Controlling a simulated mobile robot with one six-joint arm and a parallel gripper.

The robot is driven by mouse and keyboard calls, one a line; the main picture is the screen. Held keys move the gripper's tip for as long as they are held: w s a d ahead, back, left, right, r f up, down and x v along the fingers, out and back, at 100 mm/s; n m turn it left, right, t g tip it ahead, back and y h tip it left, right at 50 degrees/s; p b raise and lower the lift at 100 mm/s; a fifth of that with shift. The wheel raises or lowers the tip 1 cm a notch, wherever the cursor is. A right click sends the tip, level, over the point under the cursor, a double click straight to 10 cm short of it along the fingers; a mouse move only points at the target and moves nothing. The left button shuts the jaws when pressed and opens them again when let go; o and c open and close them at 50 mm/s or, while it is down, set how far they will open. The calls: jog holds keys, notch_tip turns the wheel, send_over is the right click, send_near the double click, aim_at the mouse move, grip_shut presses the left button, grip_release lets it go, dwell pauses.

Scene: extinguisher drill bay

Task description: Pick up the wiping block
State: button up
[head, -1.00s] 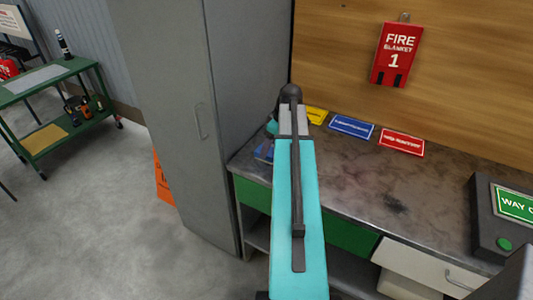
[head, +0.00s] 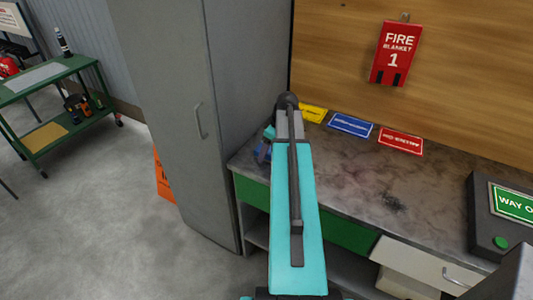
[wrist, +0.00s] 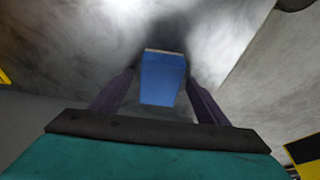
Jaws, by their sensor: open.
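The wiping block (wrist: 162,80) is blue with a pale strip along its top edge in the wrist view. It sits between the two dark fingers of my gripper (wrist: 160,77), which are apart, with a gap visible on each side. I cannot tell how deep the fingers reach around it. In the head view my arm hides most of the gripper and block. Only a small blue and dark patch shows left of the arm, at the bench's left end.
The bench top (head: 350,185) carries yellow (head: 313,113), blue (head: 351,125) and red (head: 401,141) cards along the back and a dark box with a green sign (head: 500,215) at right. A grey cabinet (head: 175,110) stands close on the left. The bench middle is clear.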

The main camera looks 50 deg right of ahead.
jog(key=c, duration=1.2)
jog(key=shift+r, duration=0.15)
jog(key=shift+r+b, duration=0.9)
jog(key=shift+r, duration=0.7)
jog(key=s+a+b, duration=0.1)
jog(key=s+a, duration=0.2)
jog(key=s+a+b, duration=0.2)
jog(key=s+a, duration=0.1)
jog(key=s+a+r+b, duration=0.1)
jog(key=s+a, duration=0.2)
jog(key=s, duration=0.1)
jog(key=shift+a+b, duration=0.1)
jog(key=shift+b, duration=0.8)
jog(key=shift+b, duration=0.35)
jog(key=b, duration=0.3)
jog(key=shift+s+a, duration=0.15)
jog(key=shift+s, duration=0.1)
jog(key=b, duration=0.4)
jog(key=shift+s+a, duration=0.35)
